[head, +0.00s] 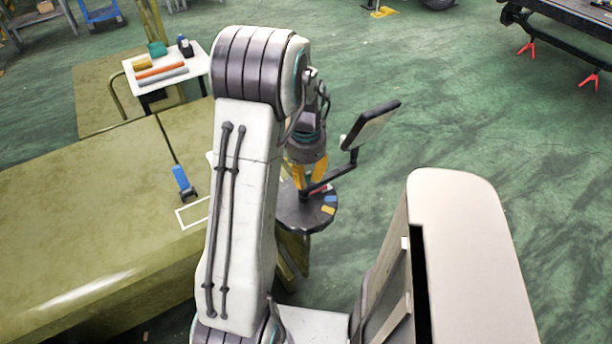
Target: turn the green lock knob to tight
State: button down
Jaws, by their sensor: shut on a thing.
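My gripper (305,182) points down with its yellow fingers over a dark round stand (292,212). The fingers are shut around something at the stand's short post. No green knob shows clearly; the lock knob appears to be hidden between the fingers, and its turn position cannot be read. A bent dark arm (341,176) runs from the post up to a tilted flat panel (369,128) on the right. Red, blue and yellow marks lie on the stand's right side.
A large olive bench (80,220) fills the left, with a blue-handled tool (181,181) and a white outlined rectangle on it. A small white table (198,65) with several items stands behind. A dark workbench (570,25) is at top right. Green floor is open at right.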

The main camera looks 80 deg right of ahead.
aim_at(306, 176)
jog(key=shift+f, duration=0.1)
jog(key=c, duration=1)
grip_release()
notch_tip(306, 176, up, 12)
jog(key=shift+r, duration=0.1)
dwell(0.5)
